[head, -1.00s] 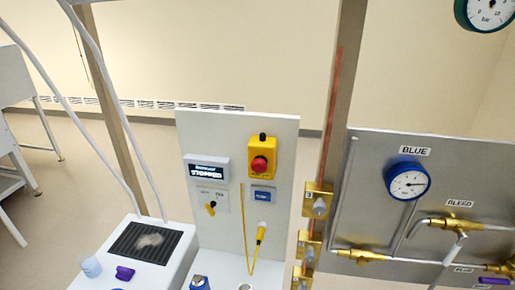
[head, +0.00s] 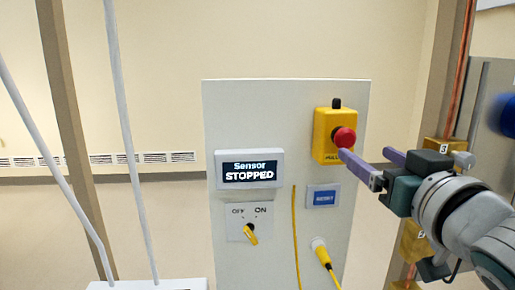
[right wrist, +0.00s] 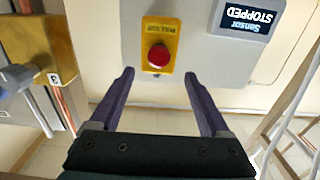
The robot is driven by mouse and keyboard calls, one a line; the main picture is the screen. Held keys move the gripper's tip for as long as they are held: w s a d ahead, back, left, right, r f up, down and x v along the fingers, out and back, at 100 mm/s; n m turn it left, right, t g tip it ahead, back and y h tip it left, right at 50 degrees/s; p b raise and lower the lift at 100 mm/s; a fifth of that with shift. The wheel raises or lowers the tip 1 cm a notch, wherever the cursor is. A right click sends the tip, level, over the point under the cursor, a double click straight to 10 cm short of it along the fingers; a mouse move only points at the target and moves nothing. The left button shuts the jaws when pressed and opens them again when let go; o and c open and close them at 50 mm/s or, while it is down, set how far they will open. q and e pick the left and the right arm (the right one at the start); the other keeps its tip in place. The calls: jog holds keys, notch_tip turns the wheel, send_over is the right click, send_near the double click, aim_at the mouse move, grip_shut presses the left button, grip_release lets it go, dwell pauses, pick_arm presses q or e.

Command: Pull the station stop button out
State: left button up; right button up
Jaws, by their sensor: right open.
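The red stop button (head: 344,137) sits on a yellow box (head: 323,136) at the upper right of a light panel. In the right wrist view the red button (right wrist: 158,56) and its yellow plate (right wrist: 161,32) lie ahead, between my fingers. My right gripper (head: 366,157) is open, its purple fingers pointing at the button from the right. In the wrist view the right gripper (right wrist: 158,82) is empty, with a finger to each side of the button. Whether a fingertip touches the button I cannot tell. My left gripper is not in view.
The display (head: 249,170) reads "Sensor STOPPED". Below it is an OFF/ON switch (head: 250,233) with a yellow handle. A blue RESET label (head: 323,197) sits under the button box. A yellow cable (head: 296,240) and plug (head: 320,250) are lower. Brass fittings (head: 415,240) stand at right.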

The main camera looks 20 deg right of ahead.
aim_at(348, 140)
jog(key=x, duration=0.8)
jog(key=shift+w+d+p, duration=0.1)
jog(key=shift+w+p, duration=0.05)
jog(key=shift+p, duration=0.25)
grip_shut()
dwell(0.5)
